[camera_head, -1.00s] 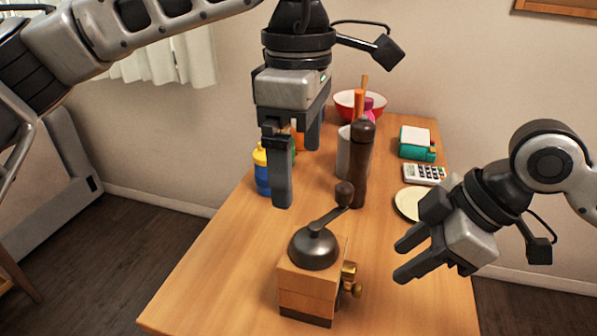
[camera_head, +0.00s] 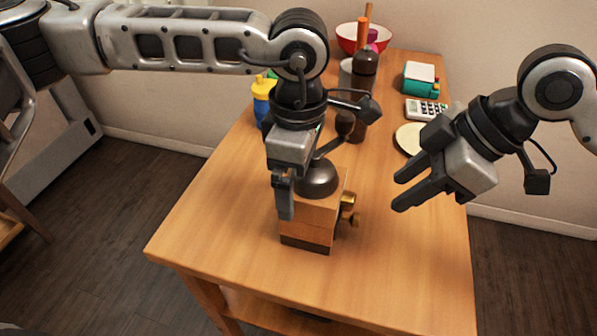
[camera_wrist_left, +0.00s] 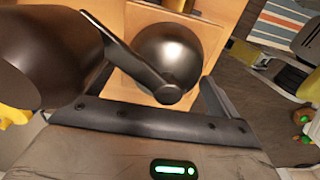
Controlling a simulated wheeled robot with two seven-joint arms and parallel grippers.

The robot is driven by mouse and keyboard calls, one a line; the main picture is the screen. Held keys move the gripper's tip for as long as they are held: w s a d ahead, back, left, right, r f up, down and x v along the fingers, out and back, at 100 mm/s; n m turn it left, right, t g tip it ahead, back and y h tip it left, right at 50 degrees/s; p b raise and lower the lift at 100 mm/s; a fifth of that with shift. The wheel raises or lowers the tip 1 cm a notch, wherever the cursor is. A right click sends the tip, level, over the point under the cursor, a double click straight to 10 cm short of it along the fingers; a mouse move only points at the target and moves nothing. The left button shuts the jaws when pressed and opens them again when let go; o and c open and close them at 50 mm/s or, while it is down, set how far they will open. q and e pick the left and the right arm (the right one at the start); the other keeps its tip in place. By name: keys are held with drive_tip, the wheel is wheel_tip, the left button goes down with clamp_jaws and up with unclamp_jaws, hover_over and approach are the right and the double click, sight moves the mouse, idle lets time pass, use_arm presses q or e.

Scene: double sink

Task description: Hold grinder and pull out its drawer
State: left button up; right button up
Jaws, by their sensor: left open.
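The grinder (camera_head: 309,219) is a wooden box with a dark metal dome (camera_head: 317,179), a crank and a dark brown knob (camera_head: 346,122). It stands upright on the table. Brass parts (camera_head: 349,207) stick out on its right side; the drawer front is not clearly visible. My left gripper (camera_head: 286,196) is open, pointing down at the grinder's left side; one finger is hidden. In the left wrist view the dome (camera_wrist_left: 168,58) lies just beyond the gripper, with the large knob (camera_wrist_left: 45,55) at left. Contact cannot be told. My right gripper (camera_head: 396,189) is open and empty, right of the grinder.
Behind the grinder stand a tall brown mill (camera_head: 363,70) and a blue bottle with a yellow cap (camera_head: 262,95). A plate (camera_head: 408,138), a calculator (camera_head: 425,109), a teal box (camera_head: 421,78) and a red-and-white bowl (camera_head: 349,40) lie further back. The table front is clear.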

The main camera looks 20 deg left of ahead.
use_arm(q)
drive_tip(key=shift+f, duration=0.2)
drive_tip(key=c, duration=1)
drive_tip(key=shift+c, duration=0.2)
